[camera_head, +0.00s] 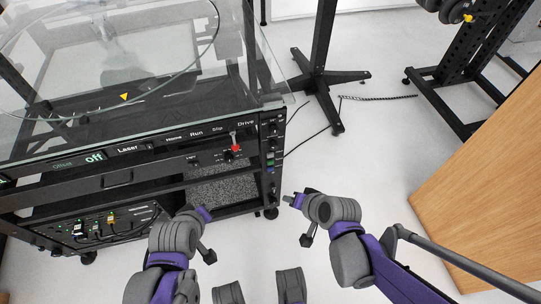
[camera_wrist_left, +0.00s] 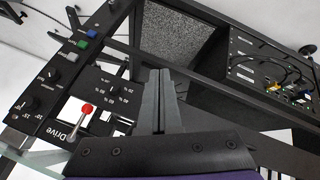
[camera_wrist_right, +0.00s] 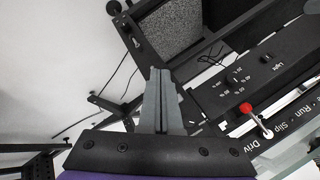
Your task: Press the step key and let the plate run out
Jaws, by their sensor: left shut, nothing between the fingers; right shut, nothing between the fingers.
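A round clear glass plate (camera_head: 128,97) lies on top of a black rack at the far left, with a yellow triangle mark near its front edge. A narrow control strip (camera_head: 270,150) runs down the rack's right front corner. My left gripper (camera_head: 199,210) is shut, in front of the rack. My right gripper (camera_head: 287,200) is shut, right of the rack. Both are empty and apart from the keys.
A red-tipped lever (camera_head: 235,146) stands on the front panel near "Drive". A black stand (camera_head: 320,75) is behind right, with a cable on the floor. A wooden panel (camera_head: 490,190) stands at right.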

